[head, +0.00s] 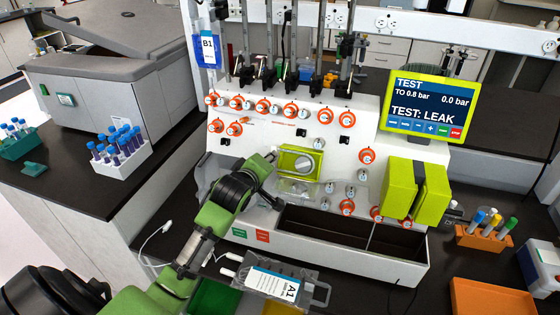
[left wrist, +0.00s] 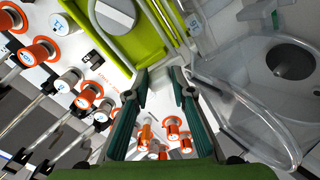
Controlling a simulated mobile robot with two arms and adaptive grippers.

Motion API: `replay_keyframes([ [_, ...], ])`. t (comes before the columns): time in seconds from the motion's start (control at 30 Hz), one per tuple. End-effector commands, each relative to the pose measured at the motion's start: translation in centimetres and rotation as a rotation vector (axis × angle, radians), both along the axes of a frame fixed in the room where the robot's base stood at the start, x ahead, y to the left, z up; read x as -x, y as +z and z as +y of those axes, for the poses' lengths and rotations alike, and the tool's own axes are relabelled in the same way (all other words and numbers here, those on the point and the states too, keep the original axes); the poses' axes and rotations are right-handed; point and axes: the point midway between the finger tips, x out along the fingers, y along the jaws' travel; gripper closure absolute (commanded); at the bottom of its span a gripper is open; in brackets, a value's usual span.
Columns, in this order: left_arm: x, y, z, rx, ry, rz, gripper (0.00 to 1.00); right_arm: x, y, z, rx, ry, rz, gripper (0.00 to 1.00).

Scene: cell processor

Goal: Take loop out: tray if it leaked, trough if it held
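The screen (head: 428,113) on the processor reads "TEST: LEAK", "TO 0.8 bar" and "0.0 bar". A clear plastic part (head: 298,190), perhaps the loop, sits on the front panel below a lime-green square housing (head: 297,160). In the left wrist view the clear part (left wrist: 243,95) is at the right, apart from my fingers, and the housing (left wrist: 120,25) is above. My left gripper (head: 274,157) is at the panel beside the housing; its fingers (left wrist: 161,80) are apart with nothing clearly between them. The dark trough (head: 310,232) is along the machine's foot. My right gripper is not in view.
Orange knobs (head: 291,111) crowd the panel. A bag labelled A1 (head: 272,284) lies in front, near a green tray (head: 213,298). An orange tray (head: 490,297) and a tube rack (head: 482,238) are at the right. A white tube rack (head: 122,158) stands at the left.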

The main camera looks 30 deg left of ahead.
Motion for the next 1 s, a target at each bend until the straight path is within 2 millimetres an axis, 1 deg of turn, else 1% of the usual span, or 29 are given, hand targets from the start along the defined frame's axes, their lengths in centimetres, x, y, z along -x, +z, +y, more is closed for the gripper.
replay_keyframes([
  [0.17, 0.1, 0.0, -0.1, 0.000, -0.001, 0.000, 1.00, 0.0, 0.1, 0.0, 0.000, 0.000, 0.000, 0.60],
  [0.5, 0.8, 0.5, -0.3, 0.001, 0.000, 0.000, 1.00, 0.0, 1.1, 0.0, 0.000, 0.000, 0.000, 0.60],
  [0.77, 1.3, 0.6, -0.3, 0.000, -0.001, 0.000, 1.00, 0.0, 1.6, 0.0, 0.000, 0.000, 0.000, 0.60],
  [1.0, 3.0, 1.5, -0.7, 0.001, 0.000, 0.001, 1.00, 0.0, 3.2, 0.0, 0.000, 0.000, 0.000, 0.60],
])
